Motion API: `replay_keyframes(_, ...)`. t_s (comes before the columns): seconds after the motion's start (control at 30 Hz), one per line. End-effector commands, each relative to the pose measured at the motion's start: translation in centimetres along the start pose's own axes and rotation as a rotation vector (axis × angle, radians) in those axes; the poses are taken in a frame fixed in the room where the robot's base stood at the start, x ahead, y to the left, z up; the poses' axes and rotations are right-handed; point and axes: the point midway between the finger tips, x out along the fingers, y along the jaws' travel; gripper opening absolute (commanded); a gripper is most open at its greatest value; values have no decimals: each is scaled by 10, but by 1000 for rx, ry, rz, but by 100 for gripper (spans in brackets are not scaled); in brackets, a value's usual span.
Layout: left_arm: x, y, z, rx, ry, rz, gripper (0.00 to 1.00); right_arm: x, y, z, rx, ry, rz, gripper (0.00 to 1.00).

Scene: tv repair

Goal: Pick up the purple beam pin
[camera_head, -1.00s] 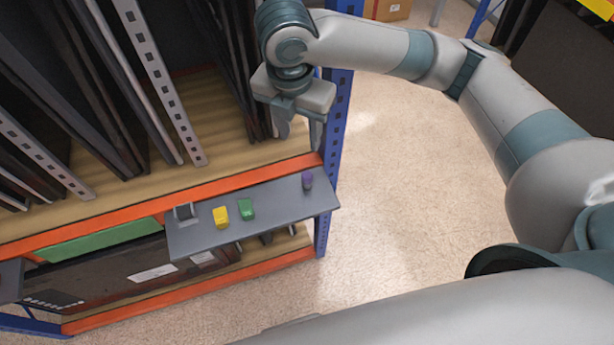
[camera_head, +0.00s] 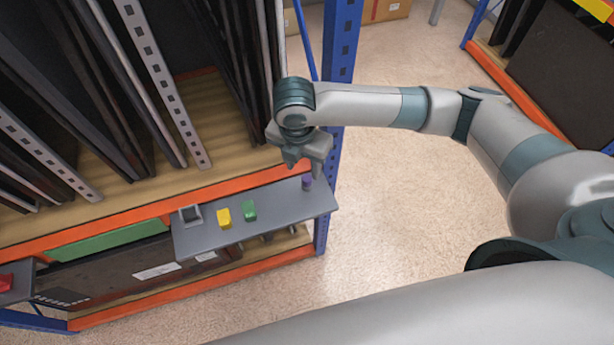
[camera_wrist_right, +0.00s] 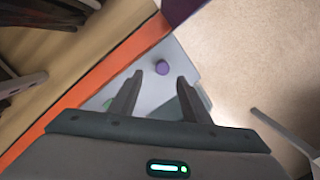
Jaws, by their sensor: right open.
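The purple beam pin (camera_head: 307,183) stands upright near the right end of a narrow grey shelf (camera_head: 270,218). It also shows in the right wrist view (camera_wrist_right: 162,67), a little beyond the fingertips and between their lines. My right gripper (camera_head: 304,170) is above the shelf's right end, close to the pin in the head view. In the right wrist view the right gripper (camera_wrist_right: 160,78) has its two fingers apart with nothing between them. No contact with the pin is visible. My left gripper is not in view.
A yellow piece (camera_head: 224,218), a green piece (camera_head: 249,211) and a grey square holder (camera_head: 190,215) sit on the same shelf. An orange rack beam (camera_head: 130,212) runs behind it, and a blue upright (camera_head: 338,90) stands at its right. Open floor lies to the right.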

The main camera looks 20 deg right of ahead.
Motion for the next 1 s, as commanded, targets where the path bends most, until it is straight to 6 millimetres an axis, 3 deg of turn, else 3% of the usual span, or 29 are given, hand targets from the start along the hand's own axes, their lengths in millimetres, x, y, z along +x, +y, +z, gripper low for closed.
replay_keyframes(0.57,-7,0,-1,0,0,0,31,10,-2,0,1,1,-2,43)
replay_keyframes(1.0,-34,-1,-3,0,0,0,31,54,-5,3,1,1,-2,43)
